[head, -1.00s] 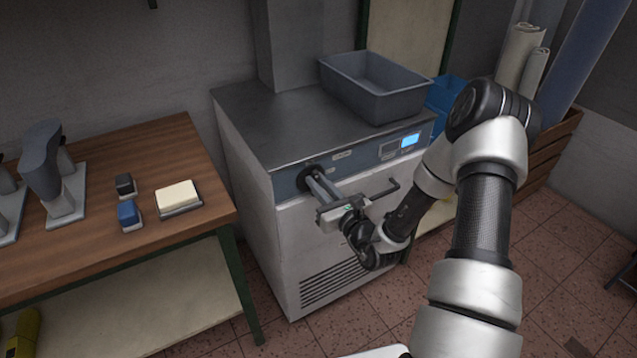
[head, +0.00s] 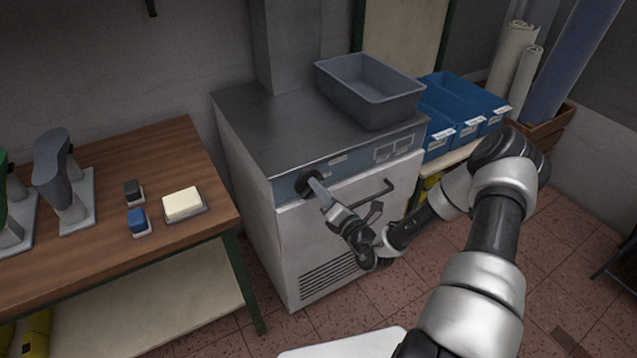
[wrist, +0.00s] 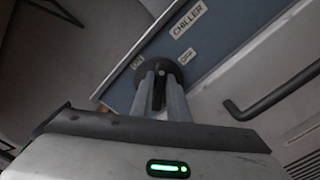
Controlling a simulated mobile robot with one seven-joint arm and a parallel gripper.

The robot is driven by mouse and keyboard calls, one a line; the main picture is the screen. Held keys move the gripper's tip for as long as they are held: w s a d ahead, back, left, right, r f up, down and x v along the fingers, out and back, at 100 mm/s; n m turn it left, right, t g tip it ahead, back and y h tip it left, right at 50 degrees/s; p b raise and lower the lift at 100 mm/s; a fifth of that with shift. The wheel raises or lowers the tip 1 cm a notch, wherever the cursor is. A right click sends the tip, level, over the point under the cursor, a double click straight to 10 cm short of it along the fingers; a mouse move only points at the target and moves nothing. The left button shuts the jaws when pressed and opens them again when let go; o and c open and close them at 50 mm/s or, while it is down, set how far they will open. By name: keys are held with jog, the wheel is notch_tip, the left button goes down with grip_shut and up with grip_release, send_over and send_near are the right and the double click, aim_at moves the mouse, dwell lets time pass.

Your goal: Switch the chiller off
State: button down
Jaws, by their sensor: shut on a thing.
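The chiller (head: 340,245) is a white cabinet with a steel top and a blue-grey control strip (head: 345,168). Its round black knob (head: 305,182) sits at the strip's left end. My gripper (head: 315,190) is shut on the knob from the front. In the wrist view both fingers (wrist: 160,95) grip the knob's dark bar (wrist: 159,92), and the round base (wrist: 150,72) shows behind them. A CHILLER label (wrist: 188,18), an OFF label (wrist: 188,57) and a partly visible ON label (wrist: 137,62) are nearby. The panel's display (head: 404,145) is dark.
A black handle bar (head: 365,198) juts from the chiller's front, right of my gripper. A grey tub (head: 370,88) stands on top. Blue bins (head: 465,110) are to the right. A wooden bench (head: 110,235) with shoe lasts (head: 65,185) stands to the left.

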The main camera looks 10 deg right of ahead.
jog(key=shift+d+f+m+p, duration=0.15)
jog(key=shift+m+p, duration=0.5)
jog(key=shift+m, duration=1.15)
jog(key=shift+a+f+m+p, duration=0.2)
jog(key=shift+m+p, duration=0.45)
jog(key=shift+m, duration=1.15)
jog(key=shift+f, duration=0.1)
jog(key=c, duration=1.7)
grip_release()
jog(key=shift+s+d, duration=0.1)
jog(key=shift+d, duration=0.1)
jog(key=v, duration=1.7)
jog(key=shift+s, duration=0.1)
